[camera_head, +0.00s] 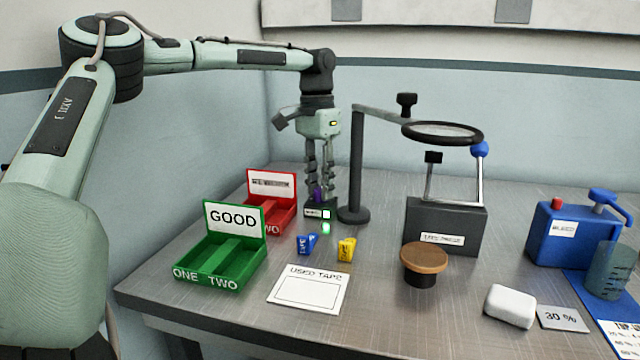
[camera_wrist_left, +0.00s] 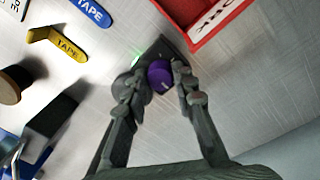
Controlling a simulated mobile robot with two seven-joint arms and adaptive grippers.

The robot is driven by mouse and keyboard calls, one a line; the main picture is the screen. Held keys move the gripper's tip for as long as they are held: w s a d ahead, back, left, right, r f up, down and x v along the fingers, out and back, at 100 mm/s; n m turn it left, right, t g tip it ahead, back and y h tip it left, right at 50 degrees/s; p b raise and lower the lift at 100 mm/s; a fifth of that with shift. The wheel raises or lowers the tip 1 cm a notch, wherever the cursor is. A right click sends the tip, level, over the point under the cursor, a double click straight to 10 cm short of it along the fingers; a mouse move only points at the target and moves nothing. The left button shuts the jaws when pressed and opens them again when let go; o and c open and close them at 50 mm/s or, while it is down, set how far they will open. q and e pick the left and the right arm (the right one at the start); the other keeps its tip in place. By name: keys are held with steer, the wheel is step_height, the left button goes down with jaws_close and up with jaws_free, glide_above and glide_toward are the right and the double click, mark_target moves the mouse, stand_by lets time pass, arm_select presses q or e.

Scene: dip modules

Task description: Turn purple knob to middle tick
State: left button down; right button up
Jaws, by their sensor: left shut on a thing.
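The purple knob (camera_head: 318,193) sits on a small dark box (camera_head: 308,211) with a white label and a bright lit square at the back of the table. My left gripper (camera_head: 319,190) reaches down onto it from above, its fingers on either side. In the left wrist view, the round top of the purple knob (camera_wrist_left: 160,74) shows between the fingertips of my left gripper (camera_wrist_left: 153,78), which is shut on it. A pale mark shows near the knob's lower edge. The ticks cannot be made out. My right gripper is not in view.
A dark stand (camera_head: 353,170) with a ring lens is close on the right of my left gripper. A red tray (camera_head: 283,222) stands close on the left, a green tray (camera_head: 238,272) nearer. Blue (camera_head: 306,243) and yellow tape pieces (camera_head: 346,249) lie in front.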

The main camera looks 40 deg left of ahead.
mark_target(318, 188)
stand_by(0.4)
arm_select(q)
steer(key=c, duration=1.2)
jaws_free()
steer(key=r, duration=1.2)
steer(key=shift+a, duration=0.3)
steer(key=f, duration=1.2)
steer(key=shift+d, duration=0.3)
steer(key=shift+r, duration=0.1)
